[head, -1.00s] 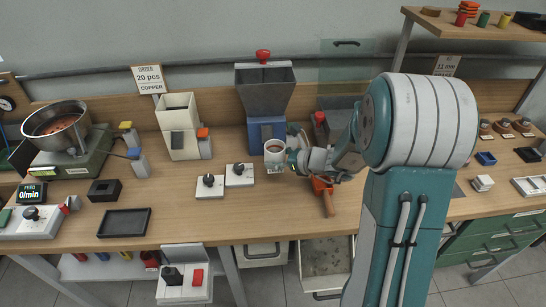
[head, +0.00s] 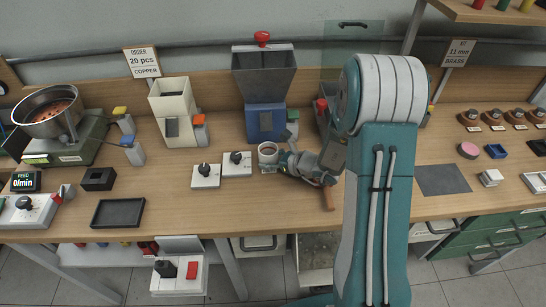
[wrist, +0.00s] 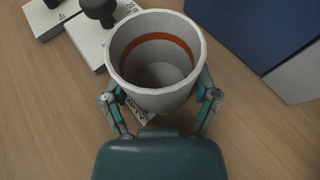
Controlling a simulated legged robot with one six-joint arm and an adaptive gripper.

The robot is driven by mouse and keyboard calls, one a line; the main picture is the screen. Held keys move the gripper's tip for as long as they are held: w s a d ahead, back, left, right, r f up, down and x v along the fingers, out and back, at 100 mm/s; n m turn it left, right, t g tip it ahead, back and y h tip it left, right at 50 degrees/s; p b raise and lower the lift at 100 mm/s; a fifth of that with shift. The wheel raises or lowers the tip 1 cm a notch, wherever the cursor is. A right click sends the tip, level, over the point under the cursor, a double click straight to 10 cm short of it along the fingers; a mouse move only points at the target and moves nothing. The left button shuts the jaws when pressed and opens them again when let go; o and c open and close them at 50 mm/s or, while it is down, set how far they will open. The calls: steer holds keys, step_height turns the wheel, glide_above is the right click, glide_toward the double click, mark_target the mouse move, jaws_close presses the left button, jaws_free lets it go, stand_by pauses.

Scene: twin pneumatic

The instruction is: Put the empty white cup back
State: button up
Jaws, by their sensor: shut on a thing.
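The white cup (wrist: 155,101) stands upright between the two fingers of my gripper (wrist: 160,100) in the wrist view. It looks empty, with an orange-red band around its inner wall. In the head view the cup (head: 268,153) is at or just above the bench top, in front of the blue-based hopper. My gripper (head: 285,160) is shut on it from the right. A small label reading partly "PTY" (wrist: 138,111) lies on the wood beneath the cup, partly hidden by it.
Two white knob boxes (head: 206,175) (head: 237,163) stand left of the cup. The grey hopper on its blue base (head: 265,120) stands behind it. An orange-handled tool (head: 329,196) lies to the right, partly hidden by my arm. Bare wood lies in front of the cup.

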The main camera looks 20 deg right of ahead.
mark_target(276, 160)
steer(key=o, duration=1.1)
steer(key=shift+a, duration=0.55)
steer(key=shift+c, duration=0.2)
steer(key=shift+a, duration=0.25)
steer(key=shift+d, duration=1.15)
steer(key=shift+s+d+r, duration=0.15)
steer(key=shift+d+r, duration=0.05)
steer(key=shift+d, duration=0.05)
steer(key=v, duration=0.3)
steer(key=a+v, duration=0.1)
steer(key=v, duration=0.1)
steer(key=shift+s+d+r, duration=0.15)
steer(key=shift+s+r, duration=0.2)
steer(key=shift+s, duration=0.15)
steer(key=v, duration=0.5)
steer(key=shift+w+d+f, duration=0.1)
steer(key=shift+d, duration=0.35)
steer(key=s+a+r+n+g, duration=0.6)
steer(key=s+a+r+n, duration=0.25)
steer(key=a+n, duration=0.35)
steer(key=s+d+r+n+t+h, duration=0.1)
steer(key=s+d+r+n+h, duration=0.3)
steer(key=s+r+n+h, duration=0.4)
steer(key=s+r+n, duration=0.1)
steer(key=s+n, duration=0.1)
steer(key=n, duration=0.5)
steer(key=shift+s+n+h, duration=0.3)
steer(key=shift+s+h, duration=0.05)
steer(key=shift+h, duration=0.05)
